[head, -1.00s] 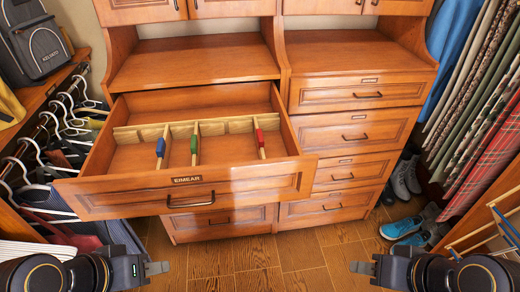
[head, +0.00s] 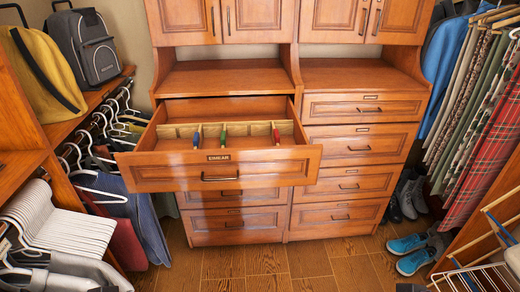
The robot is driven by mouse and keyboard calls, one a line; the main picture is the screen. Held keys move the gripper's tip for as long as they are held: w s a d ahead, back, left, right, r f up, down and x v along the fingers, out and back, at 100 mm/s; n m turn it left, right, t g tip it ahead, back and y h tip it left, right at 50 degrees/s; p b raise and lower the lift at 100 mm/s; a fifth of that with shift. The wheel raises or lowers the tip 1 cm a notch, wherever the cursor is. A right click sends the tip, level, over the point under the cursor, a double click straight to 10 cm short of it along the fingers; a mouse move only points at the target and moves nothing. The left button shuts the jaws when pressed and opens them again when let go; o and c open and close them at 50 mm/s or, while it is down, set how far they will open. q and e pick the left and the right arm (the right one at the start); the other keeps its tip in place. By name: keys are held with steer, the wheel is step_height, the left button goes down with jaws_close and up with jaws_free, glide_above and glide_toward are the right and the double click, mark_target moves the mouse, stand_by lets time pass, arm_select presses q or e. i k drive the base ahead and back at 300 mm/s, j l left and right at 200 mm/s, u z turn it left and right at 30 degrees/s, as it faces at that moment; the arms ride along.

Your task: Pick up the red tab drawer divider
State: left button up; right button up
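The red tab drawer divider (head: 276,134) stands in the right part of the open top drawer (head: 170,177), in front of a slotted wooden rail (head: 242,128). A green tab divider (head: 223,135) stands near the middle and a blue tab divider (head: 196,136) stands to its left. The drawer front hides their lower parts. Neither of my grippers shows in the head view now.
Closed drawers (head: 358,145) are to the right and below. Hanging clothes and hangers (head: 98,187) line the left side; plaid clothes (head: 485,160) hang at right. Blue shoes (head: 412,252) lie on the wooden floor (head: 265,262), which is clear in front.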

mark_target(275, 134)
steer(key=i+l+u, duration=0.1)
steer(key=u, duration=0.35)
steer(key=i+l+u, duration=0.1)
steer(key=l+u, duration=0.2)
steer(key=u, duration=0.2)
steer(key=l+u, duration=0.25)
steer(key=u, duration=0.2)
